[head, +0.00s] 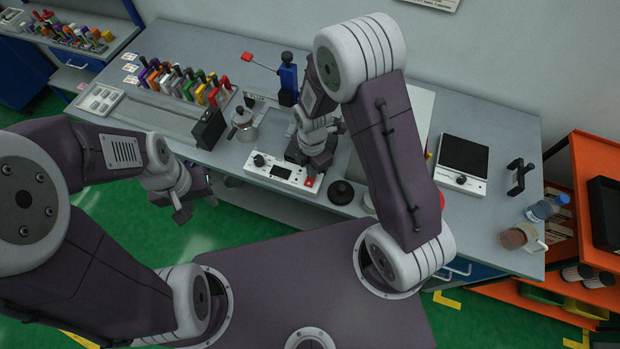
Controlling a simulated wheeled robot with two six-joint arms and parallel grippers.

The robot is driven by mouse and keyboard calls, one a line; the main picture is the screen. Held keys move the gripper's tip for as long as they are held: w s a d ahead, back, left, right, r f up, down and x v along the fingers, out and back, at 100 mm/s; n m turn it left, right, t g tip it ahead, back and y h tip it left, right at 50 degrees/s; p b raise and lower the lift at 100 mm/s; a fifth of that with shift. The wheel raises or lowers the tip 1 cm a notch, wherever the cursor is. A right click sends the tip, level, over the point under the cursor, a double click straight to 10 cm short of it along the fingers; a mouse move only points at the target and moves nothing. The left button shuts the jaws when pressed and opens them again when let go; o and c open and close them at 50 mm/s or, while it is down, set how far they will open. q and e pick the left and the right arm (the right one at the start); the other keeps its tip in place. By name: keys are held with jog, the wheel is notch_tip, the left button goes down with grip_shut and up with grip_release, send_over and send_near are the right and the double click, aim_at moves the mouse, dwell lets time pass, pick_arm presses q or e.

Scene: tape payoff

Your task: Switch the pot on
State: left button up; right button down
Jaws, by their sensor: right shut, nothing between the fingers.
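A white control box (270,173) stands at the front of the bench, with a black knob, a dark display and a red switch (309,182) at its right end. My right gripper (311,173) is shut and empty, pointing down at the red switch. Its tips are at or just above the switch; I cannot tell if they touch, or which way the switch is set. A small metal pot (242,122) with a dark lid knob stands behind the box's left end. My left gripper (197,208) is open and empty, off the bench's front edge.
A rack of coloured-handled tools (185,86) stands at the back left. A black round knobbed piece (341,192) sits right of the switch. A white-based black plate device (463,155), a black handle (519,175) and a blue bottle (545,208) are farther right.

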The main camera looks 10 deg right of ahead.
jog(key=shift+f+b, duration=0.35)
jog(key=shift+f, duration=0.15)
notch_tip(320, 180, up, 7)
jog(key=p, duration=0.6)
dwell(0.6)
